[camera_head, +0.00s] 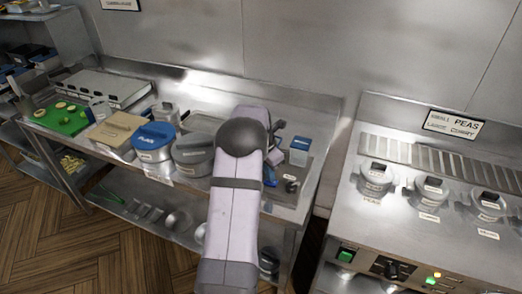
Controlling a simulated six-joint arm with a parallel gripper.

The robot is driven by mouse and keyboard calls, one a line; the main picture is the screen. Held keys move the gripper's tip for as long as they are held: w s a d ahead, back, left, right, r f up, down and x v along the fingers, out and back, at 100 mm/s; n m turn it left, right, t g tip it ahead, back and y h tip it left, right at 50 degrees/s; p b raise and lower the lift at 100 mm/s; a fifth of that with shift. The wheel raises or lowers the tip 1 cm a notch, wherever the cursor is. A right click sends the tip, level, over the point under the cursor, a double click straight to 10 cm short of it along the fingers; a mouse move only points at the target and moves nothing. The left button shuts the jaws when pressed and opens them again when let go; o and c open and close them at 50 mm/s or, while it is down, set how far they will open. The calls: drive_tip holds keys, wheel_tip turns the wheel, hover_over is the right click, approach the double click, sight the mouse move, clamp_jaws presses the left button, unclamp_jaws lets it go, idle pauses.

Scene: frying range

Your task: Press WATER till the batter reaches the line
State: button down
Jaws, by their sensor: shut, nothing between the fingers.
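My arm reaches up over the middle steel counter, and my gripper (277,129) is partly hidden behind its elbow. What shows of it is small and dark; it is shut and holds nothing. A clear container with a blue upper part (299,151) stands just right of my gripper. Its level and any line on it are too small to read. A small blue part (269,179) and a dark knob-like part (291,186) sit below it, partly behind my arm. I cannot tell which part is the WATER button.
A blue-lidded pot (154,136) and a grey-lidded pot (193,152) stand left of my arm. A green board (61,119) lies farther left. At right, a range (390,240) carries three lidded pots, with a gap between it and the counter.

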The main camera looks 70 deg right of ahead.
drive_tip(key=shift+f, duration=0.4)
drive_tip(key=shift+r, duration=0.1)
idle(0.4)
wheel_tip(320, 180, up, 8)
drive_tip(key=p, duration=0.6)
idle(0.8)
